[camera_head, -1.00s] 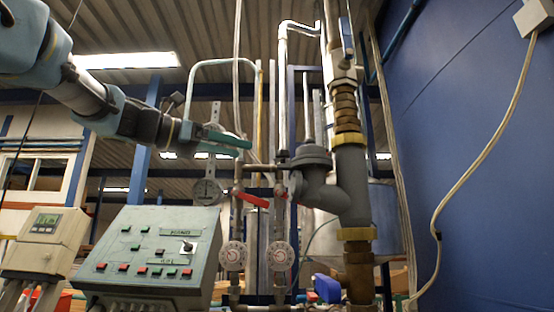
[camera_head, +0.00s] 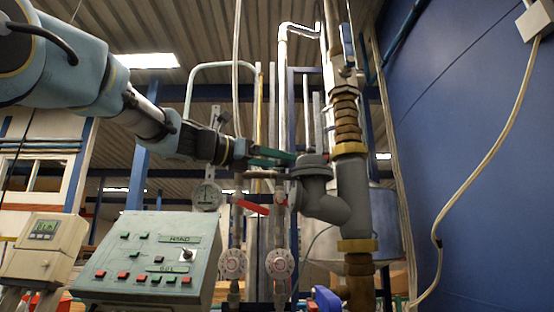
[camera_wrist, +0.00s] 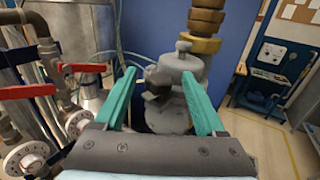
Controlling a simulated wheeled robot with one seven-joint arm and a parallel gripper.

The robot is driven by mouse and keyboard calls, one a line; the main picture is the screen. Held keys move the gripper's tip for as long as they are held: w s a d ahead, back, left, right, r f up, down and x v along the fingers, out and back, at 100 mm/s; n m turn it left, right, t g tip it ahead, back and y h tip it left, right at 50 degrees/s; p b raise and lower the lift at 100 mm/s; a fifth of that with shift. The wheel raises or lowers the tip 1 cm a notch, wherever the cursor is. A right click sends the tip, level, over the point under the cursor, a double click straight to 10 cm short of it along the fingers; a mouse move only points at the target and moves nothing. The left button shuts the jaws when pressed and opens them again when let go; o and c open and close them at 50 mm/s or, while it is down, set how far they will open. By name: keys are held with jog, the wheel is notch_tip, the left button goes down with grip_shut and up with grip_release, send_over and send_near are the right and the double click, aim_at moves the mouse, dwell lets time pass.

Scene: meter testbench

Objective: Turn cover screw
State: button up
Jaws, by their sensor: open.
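My gripper (camera_head: 292,158) has teal fingers and reaches in from the left, at the cover's height. In the wrist view my gripper (camera_wrist: 160,85) is open, with the cover and screw seen between and beyond the fingertips. The right finger overlaps part of the cover. Whether a finger touches the cover I cannot tell.
Red valve handles (camera_head: 251,207) and round white dials (camera_head: 232,263) sit left of the meter. Brass fittings (camera_head: 348,120) rise above it on the right. A control panel (camera_head: 140,258) stands at lower left, and a blue wall (camera_head: 480,150) at right.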

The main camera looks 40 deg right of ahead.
jog(key=shift+c, duration=0.2)
grip_shut()
dwell(0.3)
